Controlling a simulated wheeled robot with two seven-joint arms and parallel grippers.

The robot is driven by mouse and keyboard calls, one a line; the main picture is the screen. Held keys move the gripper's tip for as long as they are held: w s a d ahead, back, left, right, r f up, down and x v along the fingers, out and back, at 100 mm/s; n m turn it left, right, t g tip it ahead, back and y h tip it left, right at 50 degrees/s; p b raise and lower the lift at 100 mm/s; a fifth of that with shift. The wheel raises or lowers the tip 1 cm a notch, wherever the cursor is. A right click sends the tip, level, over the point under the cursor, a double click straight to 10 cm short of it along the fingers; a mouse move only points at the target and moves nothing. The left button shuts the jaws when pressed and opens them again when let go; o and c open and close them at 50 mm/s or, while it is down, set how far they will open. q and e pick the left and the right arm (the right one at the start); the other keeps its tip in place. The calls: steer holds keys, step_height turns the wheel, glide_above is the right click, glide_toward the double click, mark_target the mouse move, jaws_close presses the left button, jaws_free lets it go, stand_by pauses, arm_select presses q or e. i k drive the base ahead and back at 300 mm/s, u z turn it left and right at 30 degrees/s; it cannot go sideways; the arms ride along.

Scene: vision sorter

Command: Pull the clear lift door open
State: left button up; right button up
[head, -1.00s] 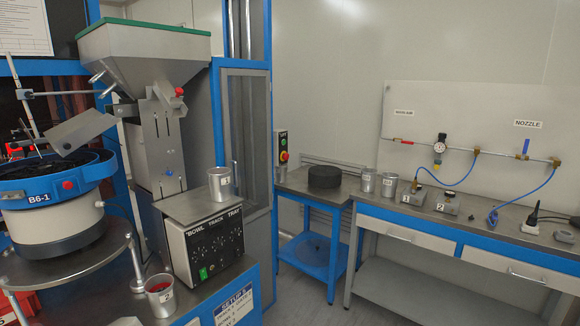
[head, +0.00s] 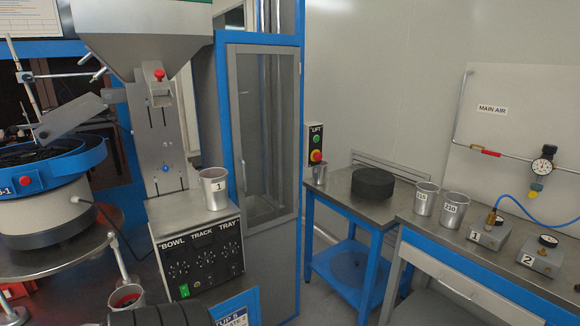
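The clear lift door (head: 270,120) is a tall see-through panel in a grey frame, set in the blue lift frame (head: 299,60) at the centre. It looks shut. A slim upright handle (head: 243,176) shows at its left side. Neither of my grippers is in view. A dark ribbed part at the bottom left edge may be mine, but I cannot tell.
The bowl, track and tray control box (head: 203,258) with cup 1 (head: 214,190) stands left of the door. The lift button box (head: 315,145) is at its right. A blue-legged table (head: 340,191) carries a black round block (head: 372,183). Floor shows between them.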

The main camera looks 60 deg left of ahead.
mark_target(232, 50)
steer(key=u, duration=0.25)
steer(key=i, duration=1.1)
steer(key=u, duration=1.1)
steer(key=i, duration=0.6)
steer(key=u, duration=0.5)
